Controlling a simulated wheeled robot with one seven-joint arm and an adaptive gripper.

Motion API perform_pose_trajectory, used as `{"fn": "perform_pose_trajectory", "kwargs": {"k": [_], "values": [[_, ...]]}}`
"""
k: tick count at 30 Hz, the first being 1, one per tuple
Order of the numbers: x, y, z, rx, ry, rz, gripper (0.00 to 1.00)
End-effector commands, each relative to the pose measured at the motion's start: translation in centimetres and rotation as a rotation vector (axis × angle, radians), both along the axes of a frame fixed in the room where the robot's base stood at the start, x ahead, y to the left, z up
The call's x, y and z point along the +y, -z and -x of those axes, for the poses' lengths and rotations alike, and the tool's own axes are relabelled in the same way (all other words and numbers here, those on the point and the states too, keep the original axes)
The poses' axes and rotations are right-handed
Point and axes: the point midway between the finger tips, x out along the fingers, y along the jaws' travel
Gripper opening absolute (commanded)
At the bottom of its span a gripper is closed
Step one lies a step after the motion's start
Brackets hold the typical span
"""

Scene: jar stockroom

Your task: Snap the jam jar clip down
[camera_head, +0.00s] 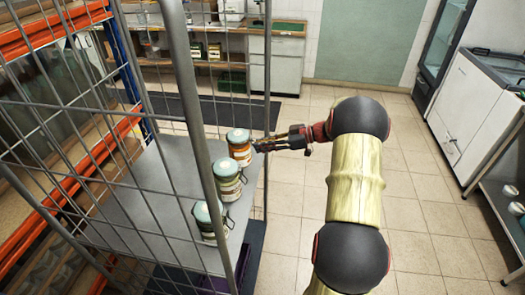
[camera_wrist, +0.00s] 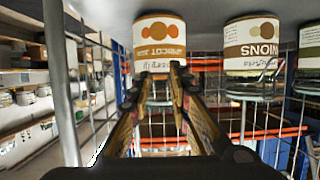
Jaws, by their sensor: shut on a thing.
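The jam jar (camera_head: 239,150), with a pale blue-green lid and an orange label, is the farthest of three jars on a grey shelf (camera_head: 150,190) in the head view. It also shows upside down in the wrist view (camera_wrist: 160,35), its label bearing orange fruit. The lid's exact seating cannot be told.
An onion jar (camera_head: 228,182) stands beside the jam jar, and another jar (camera_head: 211,220) stands nearer. Wire mesh panels and a thick grey post (camera_head: 190,110) bound the shelf. Tiled floor (camera_head: 290,210) lies open to the right.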

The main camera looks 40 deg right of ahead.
Motion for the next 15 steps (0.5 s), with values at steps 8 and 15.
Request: {"fn": "perform_pose_trajectory", "kwargs": {"k": [8,15], "values": [[0.2,1.6,-0.1,-0.169,0.001,-0.17,0.0],[0.4,2.1,-0.4,-0.291,0.001,-0.284,0.0]]}}
